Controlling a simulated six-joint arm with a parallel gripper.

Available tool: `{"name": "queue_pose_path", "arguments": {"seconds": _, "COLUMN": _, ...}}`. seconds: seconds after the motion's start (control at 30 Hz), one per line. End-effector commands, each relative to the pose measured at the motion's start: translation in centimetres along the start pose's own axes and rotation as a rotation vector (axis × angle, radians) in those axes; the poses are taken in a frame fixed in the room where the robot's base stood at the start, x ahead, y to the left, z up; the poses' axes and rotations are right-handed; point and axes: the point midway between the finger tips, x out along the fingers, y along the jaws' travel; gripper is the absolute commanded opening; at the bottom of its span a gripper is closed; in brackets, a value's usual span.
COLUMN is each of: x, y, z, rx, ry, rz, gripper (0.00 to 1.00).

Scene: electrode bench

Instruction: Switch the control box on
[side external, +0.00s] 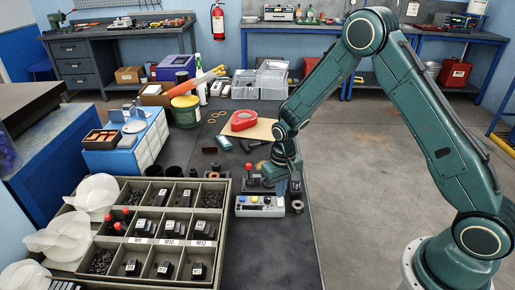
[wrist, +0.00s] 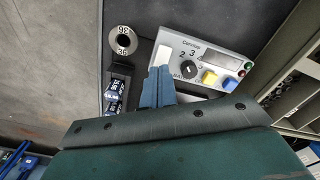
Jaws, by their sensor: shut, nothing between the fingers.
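The control box (side external: 258,208) is a light grey panel on the dark bench, below my arm's end. In the side view my gripper (side external: 282,194) is over the box's right end.
A ring marked with numbers (wrist: 122,40) and a dark holder with blue-and-white pieces (wrist: 115,88) stand close beside the box. A compartment tray (side external: 226,240) lies to the left in the side view. A red tape dispenser (side external: 243,120) lies farther back. Bench in front is clear.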

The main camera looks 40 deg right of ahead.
Motion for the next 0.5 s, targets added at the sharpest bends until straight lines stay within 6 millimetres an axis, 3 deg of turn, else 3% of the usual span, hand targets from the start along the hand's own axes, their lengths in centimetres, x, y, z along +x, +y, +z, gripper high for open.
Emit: {"name": "queue_pose_path", "arguments": {"seconds": 0.5, "x": 0.56, "y": -0.01, "z": -0.02, "rx": 0.0, "ry": 0.001, "rz": 0.0, "gripper": 0.0}}
